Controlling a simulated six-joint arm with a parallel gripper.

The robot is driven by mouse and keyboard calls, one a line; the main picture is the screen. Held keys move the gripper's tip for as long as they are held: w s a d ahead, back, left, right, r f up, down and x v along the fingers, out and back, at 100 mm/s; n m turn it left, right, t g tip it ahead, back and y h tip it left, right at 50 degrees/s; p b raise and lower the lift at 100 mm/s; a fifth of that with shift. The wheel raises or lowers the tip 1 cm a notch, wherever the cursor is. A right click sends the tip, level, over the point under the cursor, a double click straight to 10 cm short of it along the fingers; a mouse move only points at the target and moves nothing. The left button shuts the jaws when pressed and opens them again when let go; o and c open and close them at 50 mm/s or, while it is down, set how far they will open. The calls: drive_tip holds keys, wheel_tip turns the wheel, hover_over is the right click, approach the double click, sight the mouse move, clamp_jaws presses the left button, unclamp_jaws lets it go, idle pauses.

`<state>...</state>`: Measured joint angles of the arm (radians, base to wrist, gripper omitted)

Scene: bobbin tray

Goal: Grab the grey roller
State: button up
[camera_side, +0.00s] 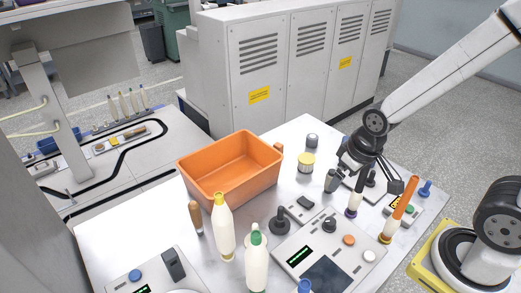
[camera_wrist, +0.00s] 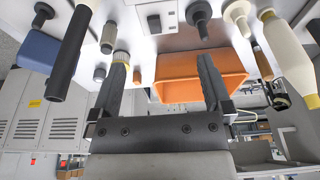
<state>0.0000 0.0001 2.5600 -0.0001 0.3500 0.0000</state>
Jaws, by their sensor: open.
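A short grey cylinder (camera_side: 312,140) stands near the back edge of the table in the side view. It also shows in the wrist view (camera_wrist: 99,74), left of my gripper's fingers. A second, taller grey cylinder (camera_wrist: 108,38) shows above it in the wrist view. I cannot tell which of the two is the grey roller. My gripper (camera_wrist: 162,60) is open and nothing is between its fingers. The finger on the left partly overlaps a yellow and white spool (camera_wrist: 120,58) in that view. In the side view my gripper is over the right part of the table.
An orange crate (camera_side: 190,179) stands at the back left. A control panel (camera_side: 295,240) lies in front.

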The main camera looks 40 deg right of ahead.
drive_tip(key=n+h, duration=1.3)
drive_tip(key=n, duration=0.8)
hover_over(312, 140)
wheel_tip(312, 140, down, 12)
drive_tip(key=shift+w+a+t, duration=0.3)
drive_tip(key=shift+w+a, duration=0.05)
drive_tip(key=shift+a, duration=0.1)
drive_tip(key=shift+f, duration=1.7)
drive_tip(key=shift+f, duration=0.1)
